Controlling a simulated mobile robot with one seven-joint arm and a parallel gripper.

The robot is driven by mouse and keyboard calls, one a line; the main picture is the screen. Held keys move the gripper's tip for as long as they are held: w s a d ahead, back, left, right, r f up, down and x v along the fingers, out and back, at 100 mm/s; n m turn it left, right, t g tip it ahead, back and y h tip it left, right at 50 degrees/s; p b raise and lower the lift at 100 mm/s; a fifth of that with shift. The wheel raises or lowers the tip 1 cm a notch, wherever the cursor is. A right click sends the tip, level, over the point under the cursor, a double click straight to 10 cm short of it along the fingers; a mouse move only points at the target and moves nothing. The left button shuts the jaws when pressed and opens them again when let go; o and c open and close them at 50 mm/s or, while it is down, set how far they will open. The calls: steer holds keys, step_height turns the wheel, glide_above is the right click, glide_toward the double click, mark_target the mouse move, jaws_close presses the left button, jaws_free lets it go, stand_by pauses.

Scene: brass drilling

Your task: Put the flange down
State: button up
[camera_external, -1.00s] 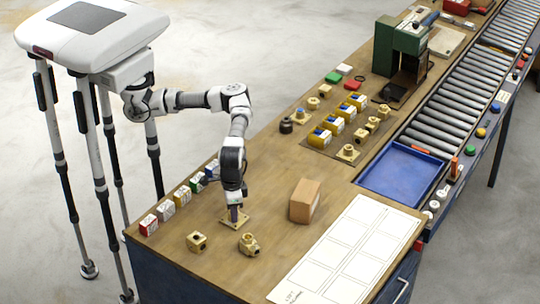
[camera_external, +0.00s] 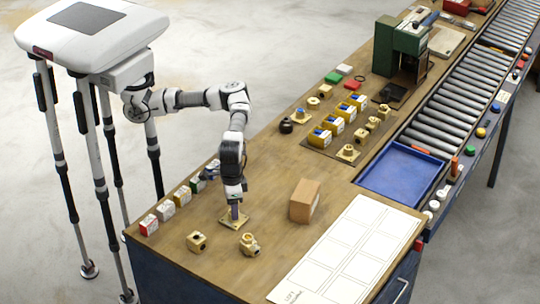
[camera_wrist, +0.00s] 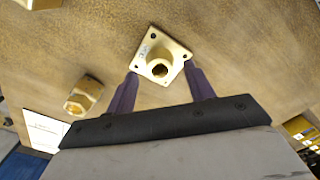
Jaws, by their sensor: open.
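The brass flange (camera_external: 234,219) has a square plate with corner holes and a raised round hub. It lies flat on the wooden bench top (camera_external: 265,190), near the front. It also shows in the wrist view (camera_wrist: 160,57), with its hub bore facing the camera. My gripper (camera_external: 235,212) points down just above the flange. In the wrist view its two purple fingers (camera_wrist: 162,82) stand apart, one on each side of the hub. Whether they touch it I cannot tell.
Two brass fittings (camera_external: 197,242) (camera_external: 249,244) lie in front of the flange. A cardboard box (camera_external: 305,201) stands to its right, and several small boxes (camera_external: 165,210) line the left edge. A white gridded sheet (camera_external: 350,250) lies at the right. Bare wood lies behind.

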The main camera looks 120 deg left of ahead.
step_height(320, 180, up, 10)
steer(key=shift+b, duration=0.4)
